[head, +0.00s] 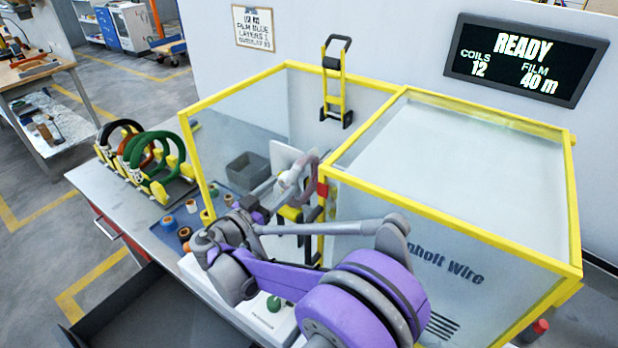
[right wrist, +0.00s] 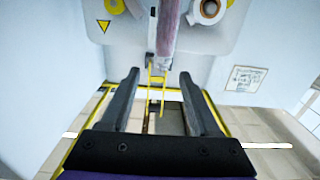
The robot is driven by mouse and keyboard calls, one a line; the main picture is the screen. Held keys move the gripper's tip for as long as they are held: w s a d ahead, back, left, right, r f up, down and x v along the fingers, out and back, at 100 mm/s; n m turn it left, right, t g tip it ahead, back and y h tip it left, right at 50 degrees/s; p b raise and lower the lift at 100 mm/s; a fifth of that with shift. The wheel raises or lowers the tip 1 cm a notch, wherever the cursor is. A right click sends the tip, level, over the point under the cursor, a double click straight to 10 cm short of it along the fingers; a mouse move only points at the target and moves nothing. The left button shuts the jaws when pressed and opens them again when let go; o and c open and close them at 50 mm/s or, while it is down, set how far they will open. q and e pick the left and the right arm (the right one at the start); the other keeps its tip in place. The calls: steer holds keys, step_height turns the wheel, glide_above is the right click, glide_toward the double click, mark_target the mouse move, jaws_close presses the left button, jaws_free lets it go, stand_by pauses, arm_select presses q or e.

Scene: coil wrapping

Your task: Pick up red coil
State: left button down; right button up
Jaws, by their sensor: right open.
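The red coil (head: 146,158) stands in the rack at the left of the bench, between a black coil (head: 112,131) and green coils (head: 167,138), which partly hide it. My right gripper (head: 300,203) is inside the machine's yellow-framed enclosure, well to the right of the rack. In the right wrist view its two dark fingers (right wrist: 159,76) are apart, with nothing clearly held between them. A mauve ring (head: 309,180) is close by; its edge (right wrist: 168,35) shows beyond the fingertips. My left gripper is not in view.
Yellow frame posts (head: 194,160) and clear panels surround the machine. A dark open tray (head: 150,318) is at the front. The sign (head: 525,58) reads READY.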

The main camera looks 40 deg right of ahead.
mark_target(301, 166)
steer(key=p+x, duration=0.1)
steer(key=x, duration=0.9)
steer(key=shift+w+d+r, duration=0.1)
steer(key=shift+w, duration=0.1)
jaws_close()
stand_by(1.1)
